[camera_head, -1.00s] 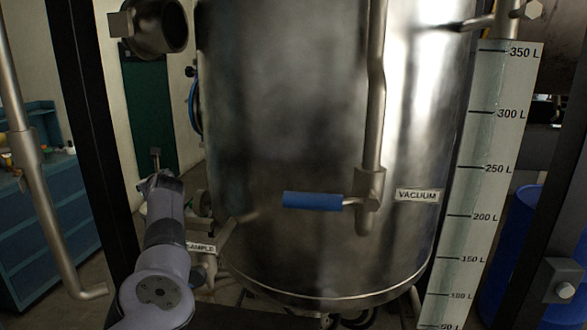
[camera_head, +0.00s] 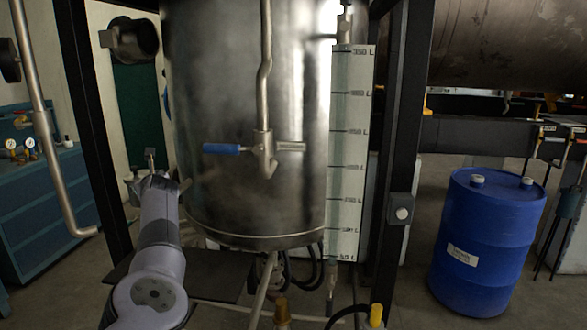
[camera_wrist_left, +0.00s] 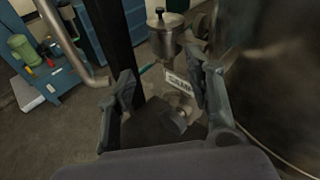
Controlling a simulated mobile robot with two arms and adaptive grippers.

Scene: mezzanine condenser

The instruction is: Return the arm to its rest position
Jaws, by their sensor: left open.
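My left arm (camera_head: 155,255) comes in from the lower left in the head view and reaches up beside the steel vessel (camera_head: 245,120). Its gripper end (camera_head: 148,182) is small and partly hidden by the wrist. In the left wrist view my left gripper (camera_wrist_left: 163,78) is open, with nothing held between its fingers. A small lidded metal pot (camera_wrist_left: 167,38) with a black knob stands beyond the fingertips. My right gripper is not in view.
A black frame post (camera_head: 88,130) stands left of the arm, with a blue cabinet (camera_head: 45,210) behind. A blue-handled valve (camera_head: 222,148) is on the vessel's front. A level scale (camera_head: 348,160) and blue drum (camera_head: 487,235) stand right. Floor is open before the drum.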

